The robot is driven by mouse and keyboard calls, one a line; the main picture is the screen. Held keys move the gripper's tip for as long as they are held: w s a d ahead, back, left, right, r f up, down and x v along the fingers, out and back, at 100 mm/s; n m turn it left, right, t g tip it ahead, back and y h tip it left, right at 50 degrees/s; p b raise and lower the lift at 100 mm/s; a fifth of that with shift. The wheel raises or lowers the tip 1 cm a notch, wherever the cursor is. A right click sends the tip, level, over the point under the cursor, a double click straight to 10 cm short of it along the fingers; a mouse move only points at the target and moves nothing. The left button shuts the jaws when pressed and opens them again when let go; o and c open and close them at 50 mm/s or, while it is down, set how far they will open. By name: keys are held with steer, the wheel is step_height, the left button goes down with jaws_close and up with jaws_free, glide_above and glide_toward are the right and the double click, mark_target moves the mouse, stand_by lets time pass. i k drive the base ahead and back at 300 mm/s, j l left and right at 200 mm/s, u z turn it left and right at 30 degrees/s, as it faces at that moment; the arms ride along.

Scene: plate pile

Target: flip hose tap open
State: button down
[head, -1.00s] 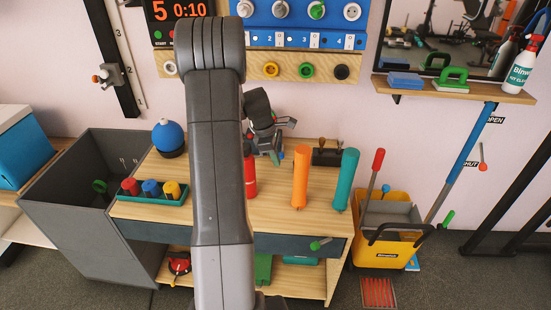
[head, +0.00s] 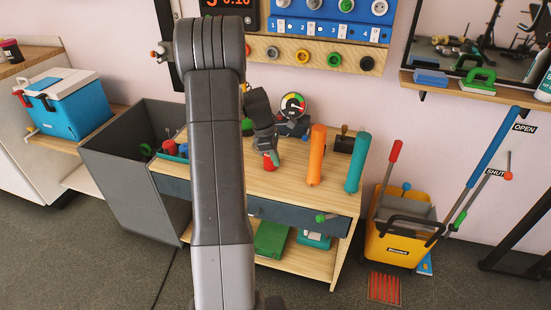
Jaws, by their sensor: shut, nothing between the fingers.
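The OPEN label (head: 524,128) and the SHUT label (head: 496,173) are on the wall at the right. A thin lever with an orange-red ball end (head: 507,176) sits beside SHUT; its pivot is hard to make out. A long blue-and-grey pole (head: 490,148) slants beside the labels, and a green grip (head: 459,221) shows below them. I cannot tell how these parts join. My gripper (head: 268,151) is shut and empty, over the wooden bench at the centre, well left of the labels. Its tips overlap a red cylinder (head: 270,162); contact is unclear.
An orange cylinder (head: 316,156) and a teal one (head: 358,162) stand on the bench right of my gripper. A yellow mop bucket (head: 387,247) stands between bench and lever. A shelf (head: 480,93) juts out above. A dark upright frame (head: 520,240) is at far right.

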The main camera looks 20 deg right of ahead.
mark_target(305, 138)
steer(key=i+l+z, duration=0.15)
steer(key=i+z, duration=0.15)
steer(key=i, duration=0.65)
